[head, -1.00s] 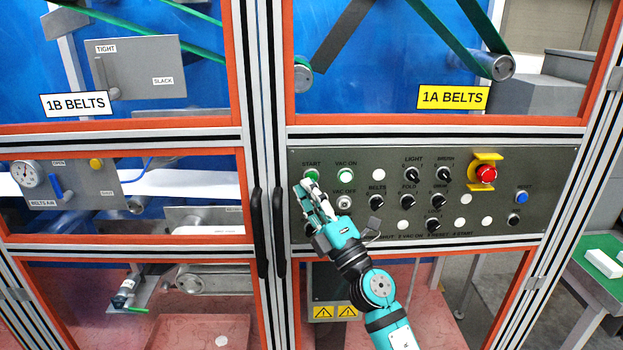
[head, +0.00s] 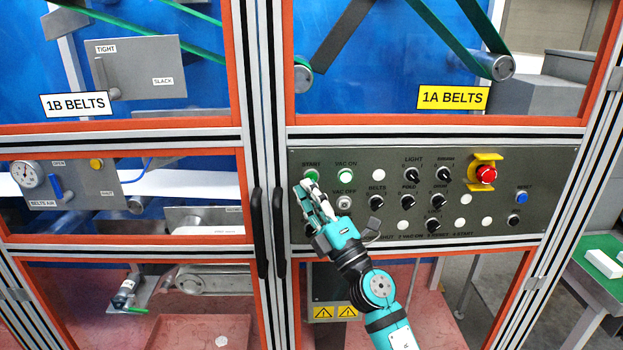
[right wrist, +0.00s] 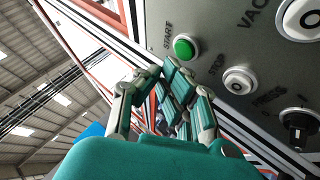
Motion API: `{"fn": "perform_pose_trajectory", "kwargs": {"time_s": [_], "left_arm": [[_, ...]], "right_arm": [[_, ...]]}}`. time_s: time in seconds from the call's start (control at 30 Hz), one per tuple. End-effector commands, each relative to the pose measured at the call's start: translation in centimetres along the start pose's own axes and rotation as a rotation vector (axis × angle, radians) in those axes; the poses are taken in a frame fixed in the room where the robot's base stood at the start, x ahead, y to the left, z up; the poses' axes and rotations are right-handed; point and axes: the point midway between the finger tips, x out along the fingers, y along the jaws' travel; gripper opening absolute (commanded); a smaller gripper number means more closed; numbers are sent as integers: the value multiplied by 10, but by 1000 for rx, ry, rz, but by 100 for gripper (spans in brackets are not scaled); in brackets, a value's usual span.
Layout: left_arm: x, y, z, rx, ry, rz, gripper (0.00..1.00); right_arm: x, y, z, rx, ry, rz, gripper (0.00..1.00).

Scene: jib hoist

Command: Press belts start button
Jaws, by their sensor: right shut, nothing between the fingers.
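The green button under the word START (head: 311,175) is at the top left of the grey control panel (head: 480,225) in the head view. It also shows as a round green button in a pale ring in the right wrist view (right wrist: 184,47). My right gripper (head: 304,188) is shut and empty, with its fingertips just below the START button in the head view. In the right wrist view the fingertips (right wrist: 163,75) are below and left of the green button, and a gap shows in the picture. I cannot tell whether they touch the panel. My left gripper is not in view.
The white STOP button (right wrist: 239,80) is close to the fingers. A red emergency button (head: 486,174) is farther right. Black door handles (head: 279,232) stand left of my gripper.

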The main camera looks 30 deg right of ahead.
Motion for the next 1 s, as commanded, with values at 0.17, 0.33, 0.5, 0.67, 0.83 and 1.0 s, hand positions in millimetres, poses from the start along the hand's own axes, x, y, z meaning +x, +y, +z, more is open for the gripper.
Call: {"fn": "perform_pose_trajectory", "kwargs": {"time_s": [0.17,0.33,0.5,0.67,0.83,1.0], "left_arm": [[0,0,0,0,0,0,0],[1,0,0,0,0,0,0],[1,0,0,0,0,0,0],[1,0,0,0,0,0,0],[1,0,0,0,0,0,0],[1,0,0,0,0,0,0]], "right_arm": [[2,-1,1,0,0,1,0],[6,-4,4,-1,0,0,0],[6,-4,4,0,0,0,0],[6,-4,4,0,0,0,0],[7,-5,5,0,0,0,0],[8,-6,6,0,0,1,0]]}}
